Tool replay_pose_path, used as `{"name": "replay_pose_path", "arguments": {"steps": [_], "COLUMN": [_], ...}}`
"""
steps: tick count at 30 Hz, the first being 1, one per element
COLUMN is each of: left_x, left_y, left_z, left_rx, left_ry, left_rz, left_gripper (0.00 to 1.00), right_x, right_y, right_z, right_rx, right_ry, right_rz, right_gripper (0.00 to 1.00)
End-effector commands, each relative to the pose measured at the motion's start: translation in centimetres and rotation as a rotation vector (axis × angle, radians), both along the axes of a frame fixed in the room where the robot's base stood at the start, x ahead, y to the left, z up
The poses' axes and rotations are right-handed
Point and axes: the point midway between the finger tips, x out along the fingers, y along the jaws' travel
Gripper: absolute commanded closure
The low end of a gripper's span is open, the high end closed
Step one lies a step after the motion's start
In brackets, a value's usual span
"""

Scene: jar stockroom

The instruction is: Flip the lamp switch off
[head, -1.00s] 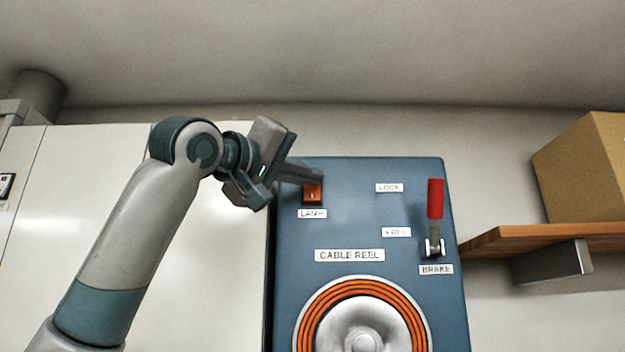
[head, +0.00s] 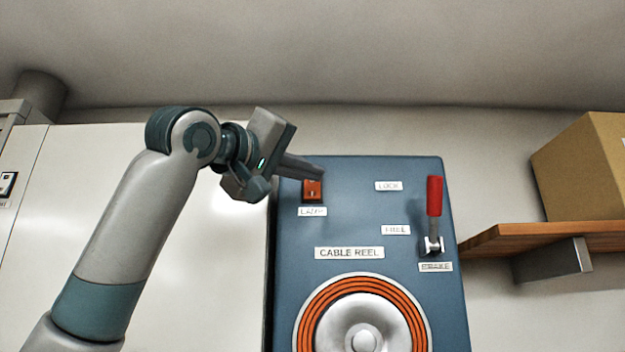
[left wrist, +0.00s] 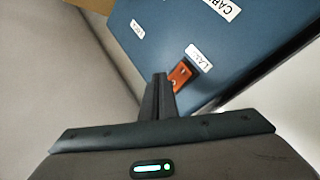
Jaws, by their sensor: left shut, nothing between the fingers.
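The lamp switch (head: 312,191) is a small orange-red rocker at the upper left of the blue cable reel panel (head: 360,195), above a white LAMP label (head: 312,211). It also shows in the left wrist view (left wrist: 181,74), just right of the fingertips. My left gripper (head: 318,175) is shut and empty. Its fingertips are just above the switch in the head view and cover its top edge; I cannot tell whether they touch it. The left wrist view shows the closed fingers (left wrist: 160,80) beside the switch. My right gripper is in neither view.
A red-handled brake lever (head: 434,197) stands upright at the panel's right. An orange cable reel (head: 362,335) is below. A wooden shelf (head: 500,238) with a cardboard box (head: 585,170) is to the right. White cabinet doors (head: 60,210) are on the left.

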Motion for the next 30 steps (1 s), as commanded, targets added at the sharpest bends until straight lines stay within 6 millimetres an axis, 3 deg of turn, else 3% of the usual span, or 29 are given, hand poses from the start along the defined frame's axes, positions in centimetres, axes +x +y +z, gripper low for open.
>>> {"name": "replay_pose_path", "arguments": {"steps": [8, 21, 30], "left_x": [-0.6, -4.1, -5.0], "left_y": [0.0, 0.0, 0.0], "left_z": [-0.2, -0.8, -0.7], "left_rx": [0.0, 0.0, 0.0], "left_ry": [-0.001, -0.002, 0.0], "left_rz": [-0.001, 0.0, 0.0], "left_gripper": [1.0, 1.0, 1.0], "right_x": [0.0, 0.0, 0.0], "right_y": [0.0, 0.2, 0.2], "right_z": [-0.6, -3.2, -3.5], "right_rx": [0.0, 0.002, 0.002], "right_ry": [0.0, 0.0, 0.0], "right_rz": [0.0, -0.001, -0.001], "right_gripper": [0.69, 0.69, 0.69]}}
